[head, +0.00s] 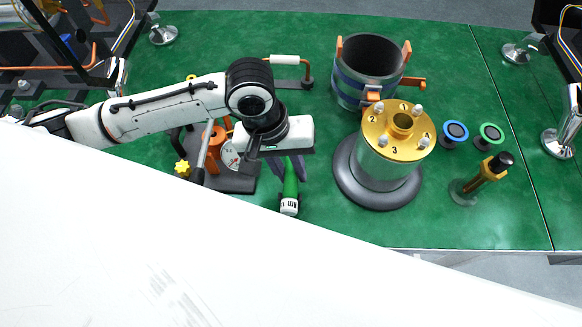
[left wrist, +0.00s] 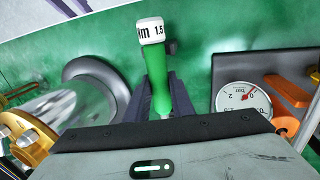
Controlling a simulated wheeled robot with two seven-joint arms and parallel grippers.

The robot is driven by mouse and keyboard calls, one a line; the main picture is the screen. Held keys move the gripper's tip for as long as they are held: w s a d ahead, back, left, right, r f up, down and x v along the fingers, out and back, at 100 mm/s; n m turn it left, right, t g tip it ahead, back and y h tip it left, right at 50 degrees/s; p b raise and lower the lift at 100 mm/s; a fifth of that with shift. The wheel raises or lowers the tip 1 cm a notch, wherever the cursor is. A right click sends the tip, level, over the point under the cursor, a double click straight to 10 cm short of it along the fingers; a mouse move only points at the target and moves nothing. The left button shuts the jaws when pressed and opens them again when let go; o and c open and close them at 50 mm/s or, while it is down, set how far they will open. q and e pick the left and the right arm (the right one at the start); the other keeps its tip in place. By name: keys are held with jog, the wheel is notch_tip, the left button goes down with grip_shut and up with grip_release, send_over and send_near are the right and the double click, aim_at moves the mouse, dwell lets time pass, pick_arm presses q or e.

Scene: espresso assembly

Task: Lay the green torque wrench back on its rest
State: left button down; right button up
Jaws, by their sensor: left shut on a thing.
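The green torque wrench (head: 291,183) points toward me in the head view, with its white marked end (head: 290,206) nearest. My left gripper (head: 288,167) reaches down from above and is shut on its green handle. In the left wrist view the green handle (left wrist: 159,92) stands between the two dark fingers, and the white band (left wrist: 150,32) reads 1.5. A small dark piece (left wrist: 170,47) shows beside the band; I cannot tell whether it is the rest or whether the wrench touches it. The rest is not clearly visible. My right gripper is not in view.
A gold-topped cylinder (head: 398,150) on a round dark base stands just right of the wrench. A dial gauge (head: 230,155) on a dark block is close on the left. A dark banded vessel (head: 366,85) stands behind. Green table (head: 320,205) is clear between wrench and cylinder.

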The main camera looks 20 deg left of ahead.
pick_arm(q)
jog(key=shift+f, duration=0.1)
jog(key=shift+f, duration=0.15)
jog(key=c, duration=1.5)
grip_release()
jog(key=shift+f, duration=0.1)
jog(key=shift+o, duration=0.2)
jog(key=v, duration=1)
